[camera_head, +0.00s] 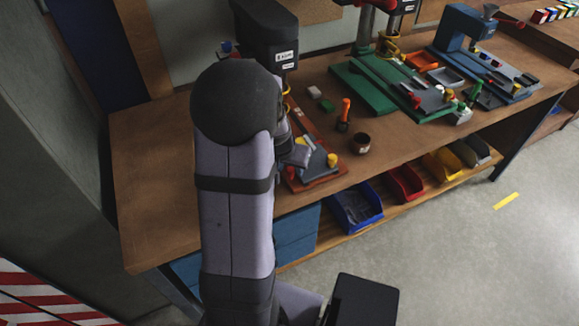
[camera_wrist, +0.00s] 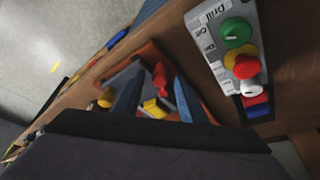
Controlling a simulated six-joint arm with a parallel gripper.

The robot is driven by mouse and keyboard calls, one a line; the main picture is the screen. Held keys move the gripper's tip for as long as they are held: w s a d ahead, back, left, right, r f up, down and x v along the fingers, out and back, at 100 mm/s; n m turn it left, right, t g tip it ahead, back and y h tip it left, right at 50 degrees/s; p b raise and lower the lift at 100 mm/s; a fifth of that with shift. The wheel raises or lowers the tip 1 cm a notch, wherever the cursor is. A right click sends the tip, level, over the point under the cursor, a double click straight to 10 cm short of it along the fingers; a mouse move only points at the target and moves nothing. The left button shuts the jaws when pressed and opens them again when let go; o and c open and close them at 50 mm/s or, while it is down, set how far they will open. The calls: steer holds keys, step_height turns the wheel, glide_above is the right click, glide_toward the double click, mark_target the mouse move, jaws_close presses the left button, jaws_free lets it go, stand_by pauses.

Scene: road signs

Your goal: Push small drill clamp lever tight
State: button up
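The small drill (camera_head: 268,40) is a dark machine with white labels, partly hidden behind my arm. Its red-brown base (camera_head: 328,180) carries a grey vise-like plate with yellow parts. In the wrist view the base (camera_wrist: 146,52) lies beyond my fingers. A red part (camera_wrist: 160,76) and a yellow block (camera_wrist: 155,107) show between the fingers, and a yellow knob (camera_wrist: 106,97) is left of them. I cannot tell which is the clamp lever. My gripper (camera_wrist: 157,85) is open, its two blue-grey fingers apart above the base; contact is unclear. In the head view my gripper (camera_head: 298,153) is partly hidden by my arm.
A control box (camera_wrist: 230,45) labelled "Drill" with green, red and white knobs is close on the right in the wrist view. An orange-handled tool (camera_head: 345,110) and a brown cup (camera_head: 361,143) stand right of the base. A green machine base (camera_head: 365,85) is farther back.

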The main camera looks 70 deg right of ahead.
steer(key=shift+c, duration=0.4)
jaws_close()
steer(key=shift+r+p, duration=0.15)
steer(key=shift+p, duration=0.25)
steer(key=shift+s+r+n+p, duration=0.2)
steer(key=shift+n+p, duration=0.1)
steer(key=shift+p, duration=0.85)
steer(key=p, duration=0.3)
steer(key=s+n+p, duration=0.1)
steer(key=p, duration=0.2)
steer(key=shift+d+r+t, duration=0.1)
steer(key=shift+d+t, duration=0.2)
steer(key=shift+s+n+p, duration=0.1)
steer(key=shift+n+p, duration=0.3)
steer(key=shift+p, duration=0.85)
steer(key=shift+d+f+p, duration=0.1)
steer(key=shift+f+p, duration=0.2)
steer(key=shift+p, duration=0.45)
steer(key=shift+f+t, duration=0.1)
steer(key=shift+t, duration=0.2)
